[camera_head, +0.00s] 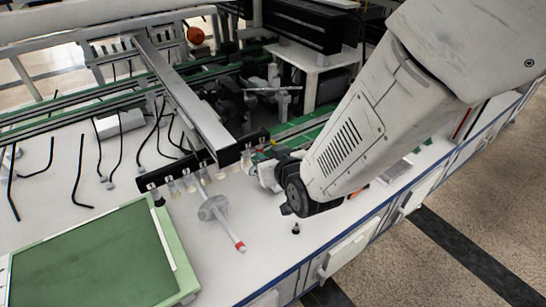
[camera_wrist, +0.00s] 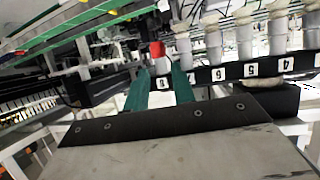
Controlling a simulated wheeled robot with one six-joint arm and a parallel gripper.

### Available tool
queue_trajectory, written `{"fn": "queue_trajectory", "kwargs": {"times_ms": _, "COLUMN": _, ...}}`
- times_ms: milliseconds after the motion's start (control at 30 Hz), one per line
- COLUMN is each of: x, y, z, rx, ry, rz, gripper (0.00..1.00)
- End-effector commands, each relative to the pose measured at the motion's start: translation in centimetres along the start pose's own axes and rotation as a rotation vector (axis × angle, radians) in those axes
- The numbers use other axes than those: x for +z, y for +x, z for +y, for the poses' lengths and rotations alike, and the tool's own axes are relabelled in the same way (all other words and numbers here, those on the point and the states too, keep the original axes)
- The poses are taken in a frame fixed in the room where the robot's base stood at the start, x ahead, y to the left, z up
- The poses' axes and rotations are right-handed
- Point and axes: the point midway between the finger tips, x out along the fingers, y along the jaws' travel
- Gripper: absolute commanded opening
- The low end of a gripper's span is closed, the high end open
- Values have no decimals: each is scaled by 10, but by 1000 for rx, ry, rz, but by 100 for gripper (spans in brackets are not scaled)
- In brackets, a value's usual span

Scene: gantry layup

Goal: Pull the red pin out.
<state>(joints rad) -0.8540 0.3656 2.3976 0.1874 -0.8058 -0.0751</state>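The red pin (camera_wrist: 157,49) shows in the wrist view as a red cap on a pale body, at the left end of a row of pale pins. The row sits along a black bar (camera_wrist: 203,75) with white number labels. My gripper (camera_wrist: 160,72) has two green fingers, open, with a visible gap between them. The red cap appears just beyond the fingertips, in line with the gap; I see no finger closed on it. In the head view, the bar (camera_head: 205,160) carries several pale pins.
A pale rod with a red band (camera_head: 240,246) and grey disc lies on the white bench, in front of the bar. A green-topped tray (camera_head: 95,262) is at lower left. A metal gantry beam (camera_head: 185,95) extends above the bench. Black cables (camera_head: 80,170) stand at left.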

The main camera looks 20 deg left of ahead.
Motion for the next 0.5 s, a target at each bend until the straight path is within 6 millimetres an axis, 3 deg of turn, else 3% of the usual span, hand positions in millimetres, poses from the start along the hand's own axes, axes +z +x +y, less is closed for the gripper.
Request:
{"fn": "queue_trajectory", "kwargs": {"times_ms": 200, "x": 1, "y": 35, "z": 1, "rx": 2, "ry": 1, "rz": -1, "gripper": 25}}
{"fn": "queue_trajectory", "kwargs": {"times_ms": 500, "x": 0, "y": 57, "z": 1, "rx": 1, "ry": 1, "rz": -1, "gripper": 25}}
